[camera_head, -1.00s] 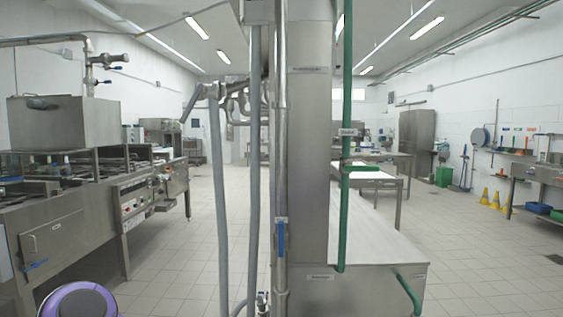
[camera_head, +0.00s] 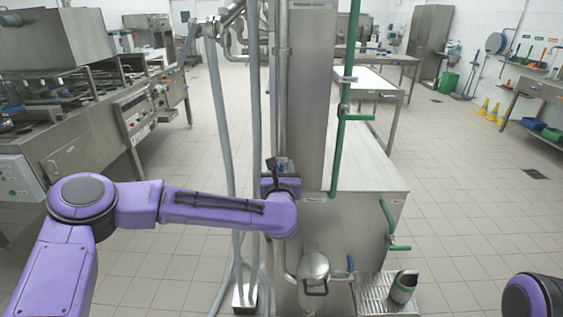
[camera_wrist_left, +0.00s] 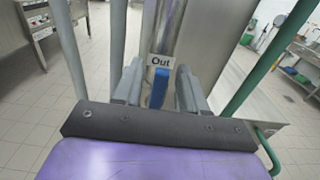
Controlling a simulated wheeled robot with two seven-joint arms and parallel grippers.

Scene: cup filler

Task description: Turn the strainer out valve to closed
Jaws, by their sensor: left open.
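The strainer out valve shows in the wrist view as a blue lever (camera_wrist_left: 159,88) under a white "Out" label (camera_wrist_left: 161,61), on a vertical steel pipe. The lever lies along the pipe. My left gripper (camera_wrist_left: 160,80) is open, with one finger on each side of the lever; I cannot tell whether they touch it. In the head view my left gripper (camera_head: 281,168) is at the same pipe (camera_head: 281,110), and my wrist hides most of the valve. My right gripper is out of view.
Grey hoses (camera_head: 222,130) hang just left of the pipe. A green pipe (camera_head: 347,100) runs down the steel column (camera_head: 312,100) to the right. Below are a steel vessel (camera_head: 314,266), another blue lever (camera_head: 350,264) and a cup (camera_head: 403,286) on a drip tray.

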